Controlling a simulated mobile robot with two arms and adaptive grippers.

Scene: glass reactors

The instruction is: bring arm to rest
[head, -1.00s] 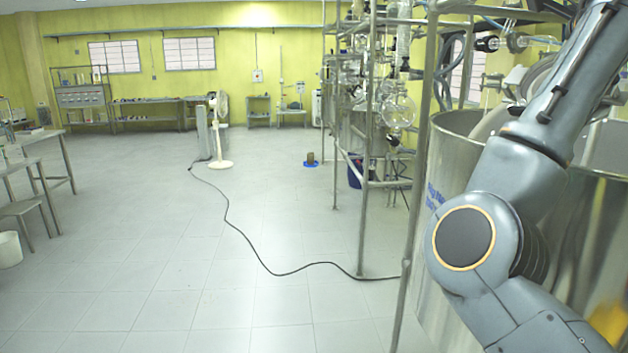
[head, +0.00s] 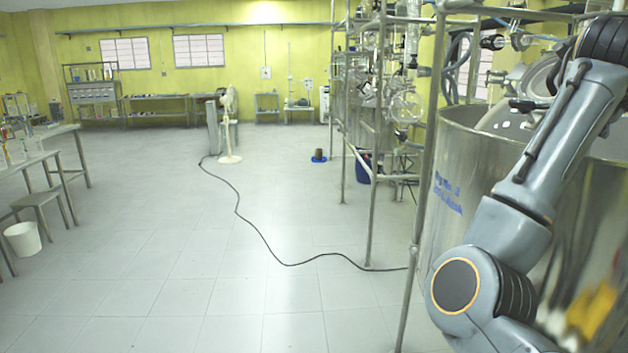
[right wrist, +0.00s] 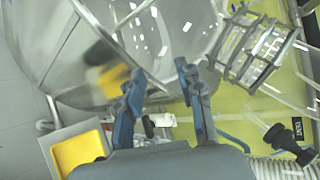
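My right arm (head: 520,210) is bent and raised at the right side of the head view, in front of a large steel vessel (head: 450,170). Its gripper is outside the head view. In the right wrist view the right gripper (right wrist: 160,75) has its two blue fingers apart, with nothing held between them. Behind the fingers is a shiny curved metal surface, which also shows in the right wrist view (right wrist: 85,50). My left arm and left gripper are not in view.
A metal frame with glassware (head: 405,105) stands left of the vessel, close to my arm. A black cable (head: 270,257) crosses the tiled floor. A white fan (head: 229,125) stands farther back. Tables and a white bucket (head: 22,238) are at the left. The middle floor is open.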

